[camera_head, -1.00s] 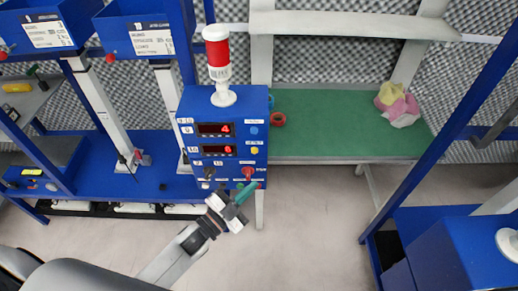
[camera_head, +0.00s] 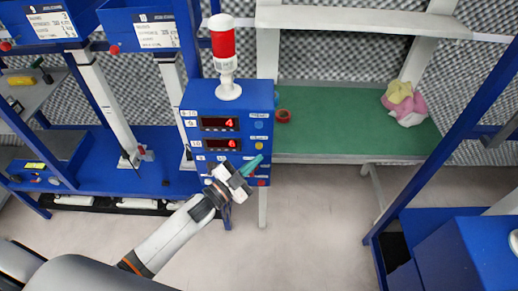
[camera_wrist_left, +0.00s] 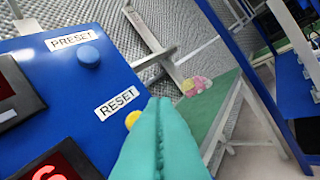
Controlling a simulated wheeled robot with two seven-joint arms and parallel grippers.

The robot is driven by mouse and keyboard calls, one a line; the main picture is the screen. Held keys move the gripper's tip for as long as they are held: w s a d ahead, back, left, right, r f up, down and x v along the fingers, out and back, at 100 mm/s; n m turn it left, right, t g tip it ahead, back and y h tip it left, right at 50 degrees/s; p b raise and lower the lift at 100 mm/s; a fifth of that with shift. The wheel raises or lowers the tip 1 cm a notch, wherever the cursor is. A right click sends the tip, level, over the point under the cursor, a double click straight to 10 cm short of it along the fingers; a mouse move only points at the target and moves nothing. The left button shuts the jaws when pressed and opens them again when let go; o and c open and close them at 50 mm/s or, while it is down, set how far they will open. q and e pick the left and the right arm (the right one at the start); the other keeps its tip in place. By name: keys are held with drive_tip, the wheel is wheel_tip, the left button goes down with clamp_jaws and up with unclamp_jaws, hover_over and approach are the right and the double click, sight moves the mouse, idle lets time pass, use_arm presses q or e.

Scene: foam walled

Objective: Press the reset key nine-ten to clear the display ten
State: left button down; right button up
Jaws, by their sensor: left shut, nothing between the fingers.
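The blue control box (camera_head: 190,95) carries a "9-10" label (camera_head: 190,113). Its upper display (camera_head: 220,123) reads 4 in red. The lower display (camera_head: 222,144), beside a "10" label (camera_head: 196,144), reads 6. A blue button (camera_wrist_left: 88,55) sits under a PRESET label. The yellow button (camera_head: 259,146) sits under a RESET label (camera_wrist_left: 118,103); in the left wrist view the yellow button (camera_wrist_left: 132,118) is partly hidden behind my fingertips. My left gripper (camera_head: 254,164), with teal fingers, is shut and empty, just below the yellow button in the head view. Contact cannot be told.
A red and white signal lamp (camera_head: 223,60) stands on the box. Lower controls on the box are partly covered by my gripper. A green-topped table (camera_head: 340,125) to the right holds a red ring (camera_head: 283,116) and crumpled cloths (camera_head: 405,103). Open floor lies below the table.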

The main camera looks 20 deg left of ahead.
use_arm(q)
drive_tip(key=shift+w+a, duration=0.25)
drive_tip(key=shift+w, duration=0.5)
drive_tip(key=shift+w, duration=0.1)
idle(1.5)
drive_tip(key=shift+w+a, duration=0.1)
drive_tip(key=shift+w, duration=0.25)
drive_tip(key=shift+w+a+b, duration=0.1)
drive_tip(key=shift+w+b, duration=0.3)
drive_tip(key=shift+b, duration=0.05)
idle(0.6)
drive_tip(key=shift+s, duration=0.1)
drive_tip(key=shift+s+d+p, duration=0.2)
drive_tip(key=shift+s+p, duration=0.15)
drive_tip(key=shift+s, duration=0.4)
drive_tip(key=shift+s, duration=0.1)
drive_tip(key=shift+s+d+p, duration=0.25)
drive_tip(key=shift+s+p, duration=0.05)
drive_tip(key=shift+s, duration=0.45)
drive_tip(key=shift+s+d+p, duration=0.2)
drive_tip(key=shift+s+p, duration=0.15)
drive_tip(key=shift+s, duration=0.45)
drive_tip(key=shift+s+d+p, duration=0.25)
drive_tip(key=shift+s+p, duration=0.05)
drive_tip(key=shift+s, duration=0.45)
